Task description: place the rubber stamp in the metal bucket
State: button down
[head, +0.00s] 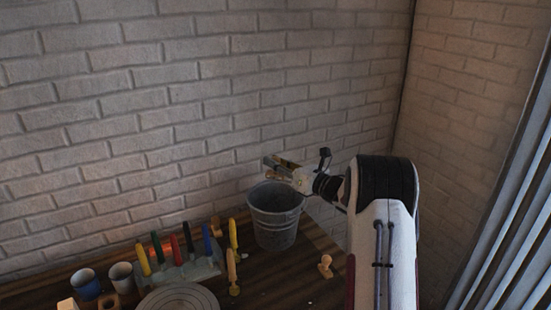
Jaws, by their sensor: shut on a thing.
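My gripper (284,168) is above the metal bucket (276,228), near its back rim. It is shut on a small wooden-coloured thing, seemingly the rubber stamp (272,174). The gripper's fingers hide most of it, so its shape is hard to make out. The grey bucket stands upright on the wooden table against the brick wall, its mouth open. Its inside is dark, and I cannot tell whether anything lies in it. A wooden knobbed piece that also looks like a stamp (325,266) stands on the table to the right of the bucket.
A rack (203,270) with several coloured-handled tools stands left of the bucket. A wooden-handled tool (232,271) is beside it. A round grey turntable (178,298), a blue cup (86,284) and a grey cup (121,277) are at the front left. The brick wall (180,100) is close behind.

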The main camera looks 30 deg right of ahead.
notch_tip(320, 180, down, 8)
jog(key=shift+f, duration=0.25)
dwell(0.7)
jog(key=c, duration=1.8)
grip_release()
jog(key=shift+o, duration=0.2)
jog(key=shift+r, duration=3.5)
